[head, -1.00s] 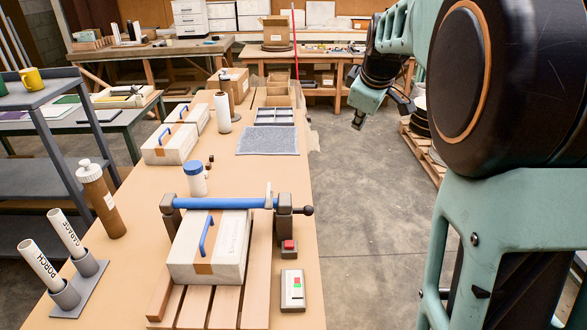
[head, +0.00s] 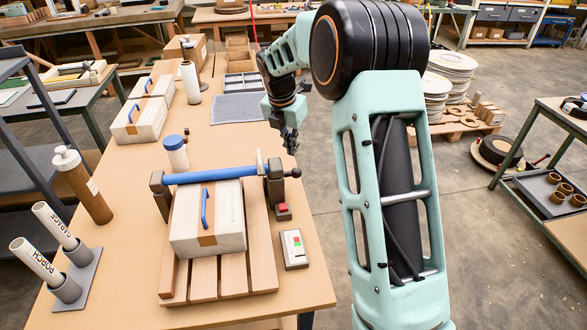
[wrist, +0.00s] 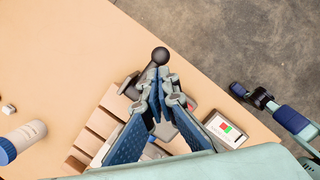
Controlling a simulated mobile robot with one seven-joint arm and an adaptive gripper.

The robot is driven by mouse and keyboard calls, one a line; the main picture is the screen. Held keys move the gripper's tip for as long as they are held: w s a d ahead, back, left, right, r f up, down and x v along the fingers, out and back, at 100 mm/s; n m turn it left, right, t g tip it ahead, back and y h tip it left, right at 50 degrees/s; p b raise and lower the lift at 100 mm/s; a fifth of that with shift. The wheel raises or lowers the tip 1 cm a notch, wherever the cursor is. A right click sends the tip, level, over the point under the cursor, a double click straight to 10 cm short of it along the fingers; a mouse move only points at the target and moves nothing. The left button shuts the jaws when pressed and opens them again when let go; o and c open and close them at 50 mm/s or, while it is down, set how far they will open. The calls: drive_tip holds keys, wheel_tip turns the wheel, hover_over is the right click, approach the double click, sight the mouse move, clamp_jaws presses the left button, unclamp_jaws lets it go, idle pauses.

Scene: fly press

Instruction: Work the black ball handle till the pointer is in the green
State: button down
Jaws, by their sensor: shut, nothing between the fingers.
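The fly press has a blue bar (head: 210,175) lying across between two dark posts, above a white box with a blue handle. The black ball handle (head: 295,173) sticks out at the right end of the bar. It also shows in the wrist view (wrist: 160,56), just beyond my fingertips. My gripper (head: 291,150) is shut and empty, above and a little behind the ball; I cannot tell the exact gap. In the wrist view its fingertips (wrist: 159,80) meet just short of the ball. A small panel (head: 294,249) has a green and red patch; I cannot make out a pointer.
The white box (head: 210,235) sits on wooden slats (head: 235,272) under the bar. A red button (head: 283,208) is below the right post. A blue-capped bottle (head: 176,155) stands behind the bar. Labelled tubes (head: 55,228) stand at left.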

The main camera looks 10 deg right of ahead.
sight(296, 169)
drive_tip(key=shift+f, duration=0.15)
drive_tip(key=b+x, duration=0.5)
drive_tip(key=x, duration=0.1)
drive_tip(key=shift+w+d+f, duration=0.1)
drive_tip(key=shift+f, duration=0.25)
idle(0.4)
